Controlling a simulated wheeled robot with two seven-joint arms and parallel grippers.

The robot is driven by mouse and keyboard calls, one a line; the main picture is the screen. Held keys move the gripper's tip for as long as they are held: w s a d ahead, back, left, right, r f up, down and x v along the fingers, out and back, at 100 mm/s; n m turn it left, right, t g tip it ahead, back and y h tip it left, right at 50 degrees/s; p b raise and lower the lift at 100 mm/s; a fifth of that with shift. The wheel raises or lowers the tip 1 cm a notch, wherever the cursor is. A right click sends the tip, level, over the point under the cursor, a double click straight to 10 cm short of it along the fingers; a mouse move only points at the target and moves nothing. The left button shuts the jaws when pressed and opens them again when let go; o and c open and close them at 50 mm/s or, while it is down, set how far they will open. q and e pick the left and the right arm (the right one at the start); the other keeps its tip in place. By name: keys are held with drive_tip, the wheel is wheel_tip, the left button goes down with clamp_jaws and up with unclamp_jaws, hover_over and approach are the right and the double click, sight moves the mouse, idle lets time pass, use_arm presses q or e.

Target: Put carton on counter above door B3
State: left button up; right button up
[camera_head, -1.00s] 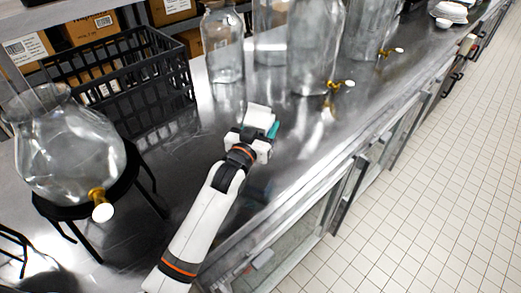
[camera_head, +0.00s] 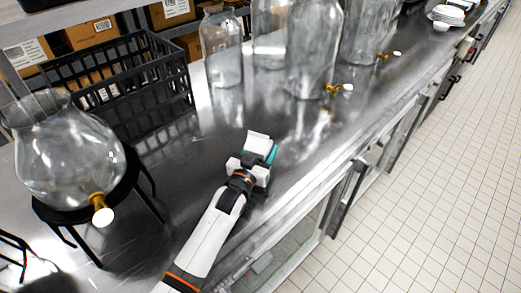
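A small white and teal carton (camera_head: 258,147) is at the end of the one arm in view, over the steel counter (camera_head: 172,222). My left gripper (camera_head: 250,166), whose white arm comes in from the bottom left, appears shut on it. The gripper's fingers are largely hidden. The carton is near the counter's front edge; I cannot tell whether it touches the top. Cabinet doors (camera_head: 310,235) run below the front edge, but no door label is readable. My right gripper is not in view.
A glass dispenser (camera_head: 70,155) with a gold tap stands on a black stand at left. A black crate (camera_head: 125,85) and several tall glass vessels (camera_head: 315,50) stand behind. Plates (camera_head: 449,13) are far off. The counter around the gripper is clear; tiled floor (camera_head: 430,200) lies right.

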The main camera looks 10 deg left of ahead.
use_arm(q)
drive_tip(key=o, duration=0.3)
drive_tip(key=shift+r, duration=0.2)
drive_tip(key=s, duration=0.4)
drive_tip(key=s+a+b, duration=0.1)
drive_tip(key=s, duration=0.3)
drive_tip(key=s+a, duration=0.1)
drive_tip(key=s, duration=0.3)
drive_tip(key=shift+a, duration=0.2)
drive_tip(key=shift+w, duration=0.1)
